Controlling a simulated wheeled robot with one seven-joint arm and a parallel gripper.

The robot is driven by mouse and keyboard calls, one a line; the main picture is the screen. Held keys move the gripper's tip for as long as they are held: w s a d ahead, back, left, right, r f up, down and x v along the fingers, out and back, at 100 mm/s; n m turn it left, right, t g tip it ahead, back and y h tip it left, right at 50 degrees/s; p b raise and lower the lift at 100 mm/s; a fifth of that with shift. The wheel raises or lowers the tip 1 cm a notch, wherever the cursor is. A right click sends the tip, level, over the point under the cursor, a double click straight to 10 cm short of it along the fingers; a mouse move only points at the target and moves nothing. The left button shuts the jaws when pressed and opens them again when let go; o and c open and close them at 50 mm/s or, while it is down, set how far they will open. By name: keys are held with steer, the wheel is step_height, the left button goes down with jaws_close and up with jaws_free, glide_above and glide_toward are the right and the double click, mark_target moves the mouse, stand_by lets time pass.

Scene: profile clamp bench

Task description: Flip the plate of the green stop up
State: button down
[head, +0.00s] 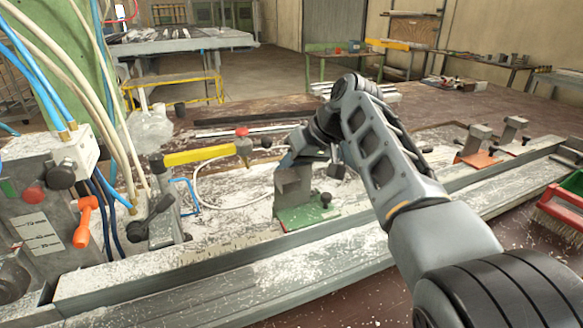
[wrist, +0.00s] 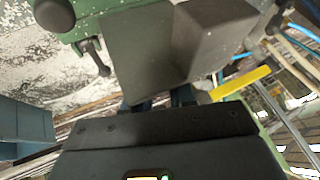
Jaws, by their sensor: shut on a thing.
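The green stop has a green base (head: 305,217) on the rail, with a dark knob (head: 326,198) at its right. Its grey plate (head: 291,190) stands up from the base as a block. In the wrist view the plate (wrist: 145,50) fills the upper middle, with part of the green base (wrist: 120,14) and the knob (wrist: 55,14) beside it. My gripper (wrist: 160,104) is shut on the plate at its edge. Its fingertips are mostly hidden behind the plate, and in the head view my wrist partly covers the contact.
A yellow bar (head: 197,155) and a clamp lever (head: 157,210) are at left. A red-and-green brush (head: 564,207) lies at the right edge. White chips cover much of the bench.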

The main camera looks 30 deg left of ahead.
mark_target(309, 177)
steer(key=shift+w+a+r, duration=0.1)
steer(key=shift+w+a, duration=0.05)
steer(key=shift+a, duration=0.2)
steer(key=c, duration=1.4)
jaws_free()
steer(key=o, duration=0.3)
steer(key=shift+w+a+f, duration=0.2)
steer(key=shift+a+f, duration=0.05)
steer(key=shift+f, duration=0.05)
steer(key=shift+o, duration=0.3)
steer(key=shift+b+v, duration=0.4)
steer(key=shift+v, duration=3.65)
steer(key=shift+d+f, duration=0.15)
